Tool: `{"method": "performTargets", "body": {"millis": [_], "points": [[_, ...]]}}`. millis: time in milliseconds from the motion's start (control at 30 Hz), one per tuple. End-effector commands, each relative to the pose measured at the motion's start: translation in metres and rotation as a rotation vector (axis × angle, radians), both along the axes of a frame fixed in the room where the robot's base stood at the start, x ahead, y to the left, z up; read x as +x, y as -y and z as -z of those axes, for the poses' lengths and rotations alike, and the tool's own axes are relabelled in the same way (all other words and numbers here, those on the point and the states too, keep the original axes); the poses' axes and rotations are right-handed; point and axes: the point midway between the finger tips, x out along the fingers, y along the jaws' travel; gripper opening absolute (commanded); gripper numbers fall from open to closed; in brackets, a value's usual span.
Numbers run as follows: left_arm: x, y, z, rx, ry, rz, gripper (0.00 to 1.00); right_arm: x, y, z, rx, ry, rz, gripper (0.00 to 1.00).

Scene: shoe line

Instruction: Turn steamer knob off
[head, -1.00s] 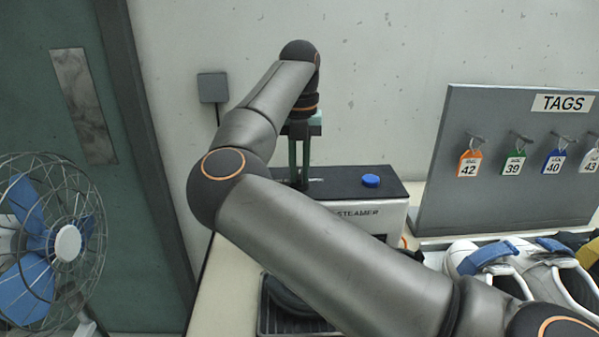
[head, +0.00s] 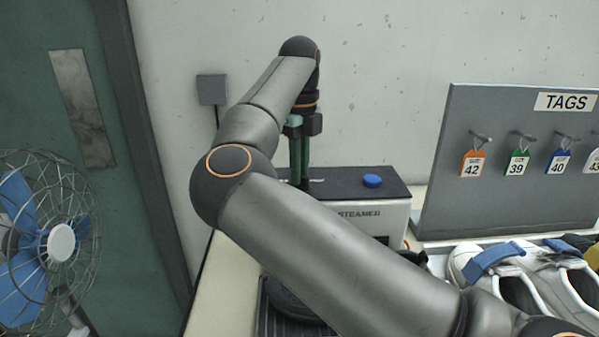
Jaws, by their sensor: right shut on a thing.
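The steamer (head: 375,214) is a white box with a black top, standing on the bench against the wall. A blue round button (head: 372,181) sits on the right part of its top. My right gripper (head: 299,180) points straight down at the left part of the top, its green fingers shut on the steamer knob. The knob itself is hidden by the fingers and my forearm. A pale mark shows on the top just right of the fingertips. My left gripper is out of view.
A grey tag board (head: 450,160) with several hanging size tags stands at the right. White shoes (head: 540,275) with blue straps lie in front of it. A dark ribbed tray (head: 272,318) is partly under my arm. A fan (head: 60,243) stands at the left.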

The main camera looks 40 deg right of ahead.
Motion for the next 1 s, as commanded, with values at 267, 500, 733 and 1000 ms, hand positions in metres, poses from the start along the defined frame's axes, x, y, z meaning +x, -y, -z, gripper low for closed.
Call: {"method": "performTargets", "body": {"millis": [267,500,733,1000], "points": [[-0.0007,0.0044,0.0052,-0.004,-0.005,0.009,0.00,0.0005,0.0003,-0.0006,-0.001,0.003,-0.152,0.00],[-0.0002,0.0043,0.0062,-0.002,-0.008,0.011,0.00,0.0005,0.0003,-0.0009,-0.001,0.003,-0.210,0.00],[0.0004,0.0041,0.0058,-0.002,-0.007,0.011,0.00,0.0005,0.0002,-0.0011,-0.001,0.003,-0.223,0.00],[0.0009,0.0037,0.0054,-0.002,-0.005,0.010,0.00,0.0006,0.0002,-0.0012,-0.002,0.003,-0.222,0.18]]}}
